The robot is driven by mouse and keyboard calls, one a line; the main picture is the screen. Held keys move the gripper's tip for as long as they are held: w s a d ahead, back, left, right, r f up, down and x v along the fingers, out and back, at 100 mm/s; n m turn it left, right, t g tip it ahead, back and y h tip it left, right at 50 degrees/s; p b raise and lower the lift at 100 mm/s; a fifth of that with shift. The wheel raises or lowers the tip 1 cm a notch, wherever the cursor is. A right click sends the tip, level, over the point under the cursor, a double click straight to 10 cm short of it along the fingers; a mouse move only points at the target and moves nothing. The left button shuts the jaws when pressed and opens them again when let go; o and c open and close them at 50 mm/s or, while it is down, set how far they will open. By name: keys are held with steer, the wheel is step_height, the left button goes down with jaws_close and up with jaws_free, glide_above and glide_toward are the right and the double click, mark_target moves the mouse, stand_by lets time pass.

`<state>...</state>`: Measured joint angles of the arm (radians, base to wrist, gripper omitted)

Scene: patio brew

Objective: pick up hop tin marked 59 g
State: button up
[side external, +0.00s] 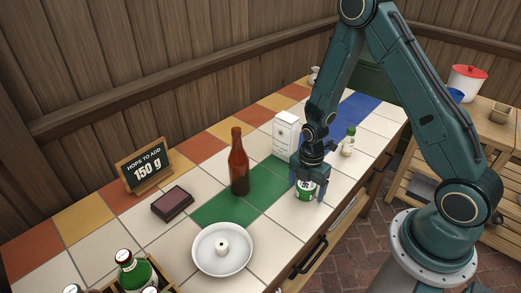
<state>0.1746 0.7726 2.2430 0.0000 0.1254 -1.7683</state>
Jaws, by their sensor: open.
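A small tin with a green and white label (305,191) stands upright on the tiled counter, at the right edge of the green tiles. Its marking is too small to read. My gripper (307,188) points down over this tin with its jaws open, one finger on each side of it. The gripper hides the tin's top. I cannot tell whether the fingers touch it.
A brown bottle (239,165) stands left of my gripper, with a white carton (286,132) behind. A small green-capped bottle (348,143) is at right. A white dish (222,262), dark box (172,203), "150 g" sign (147,166) and bottle crate (165,275) are left.

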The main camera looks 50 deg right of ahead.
mark_target(307, 184)
steer(key=shift+c, duration=0.2)
stand_by(0.3)
steer(key=c, duration=1)
steer(key=shift+r, duration=0.1)
steer(key=shift+c, duration=0.2)
step_height(307, 184, up, 20)
stand_by(0.7)
